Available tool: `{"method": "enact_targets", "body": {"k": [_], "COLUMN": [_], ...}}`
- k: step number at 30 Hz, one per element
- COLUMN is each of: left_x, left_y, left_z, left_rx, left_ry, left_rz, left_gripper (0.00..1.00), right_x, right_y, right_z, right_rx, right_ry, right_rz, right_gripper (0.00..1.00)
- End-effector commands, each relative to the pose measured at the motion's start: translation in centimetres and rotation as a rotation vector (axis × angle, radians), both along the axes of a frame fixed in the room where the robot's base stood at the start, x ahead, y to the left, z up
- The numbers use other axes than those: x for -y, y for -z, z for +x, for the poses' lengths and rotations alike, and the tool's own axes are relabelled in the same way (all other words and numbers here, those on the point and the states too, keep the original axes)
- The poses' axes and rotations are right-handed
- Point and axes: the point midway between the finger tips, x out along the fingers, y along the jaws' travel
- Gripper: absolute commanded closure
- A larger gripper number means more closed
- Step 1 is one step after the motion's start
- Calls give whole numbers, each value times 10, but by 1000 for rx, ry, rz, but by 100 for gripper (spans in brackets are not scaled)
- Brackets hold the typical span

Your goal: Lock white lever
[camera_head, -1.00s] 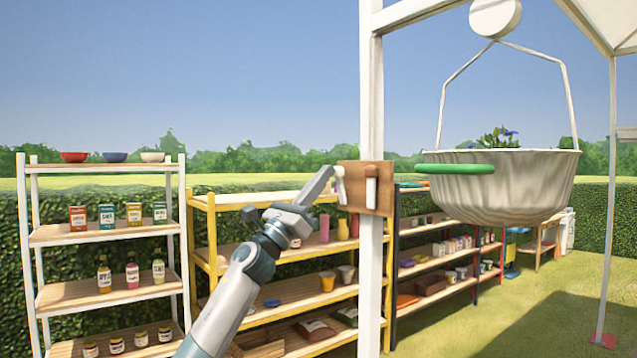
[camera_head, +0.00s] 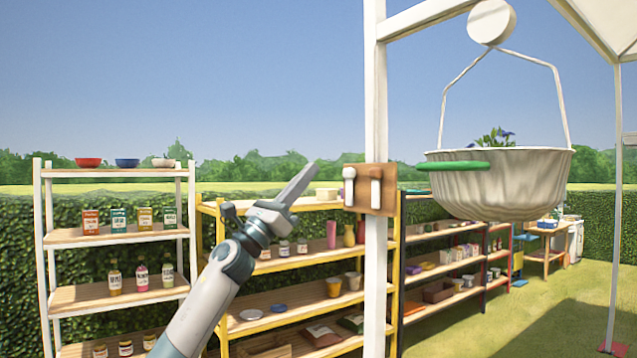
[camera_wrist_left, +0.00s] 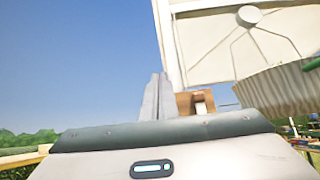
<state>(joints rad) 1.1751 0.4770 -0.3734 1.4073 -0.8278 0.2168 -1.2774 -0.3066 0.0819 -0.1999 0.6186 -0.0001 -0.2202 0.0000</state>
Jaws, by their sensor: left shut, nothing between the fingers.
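The white lever (camera_head: 349,186) is on a wooden board (camera_head: 362,204) fixed to a white post. It points straight down from its round top. My right gripper is not in view.
A white planter (camera_head: 520,187) with blue flowers hangs to the right of the post (camera_head: 375,100). Shelves with bottles, bowls and pots stand behind: a white one (camera_head: 115,235) at left, a yellow one (camera_head: 300,300) behind my arm. Open air surrounds the gripper.

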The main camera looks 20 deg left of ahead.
Motion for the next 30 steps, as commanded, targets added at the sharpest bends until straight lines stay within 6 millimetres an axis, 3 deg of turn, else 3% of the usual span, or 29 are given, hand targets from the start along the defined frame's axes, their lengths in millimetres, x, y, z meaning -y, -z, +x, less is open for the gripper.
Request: {"method": "enact_targets", "body": {"k": [9, 15, 30], "left_x": [-31, -43, -47], "left_y": [4, 2, 1], "left_z": [-38, -54, -59], "left_rx": [1, 0, -2], "left_ry": [-4, -2, 0], "left_rz": [4, 1, 0], "left_gripper": [100, 100, 100], "right_x": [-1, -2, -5], "right_y": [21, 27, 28], "right_z": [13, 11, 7], "right_rx": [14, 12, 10], "right_ry": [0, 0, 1], "right_rz": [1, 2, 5], "right_gripper": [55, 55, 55]}}
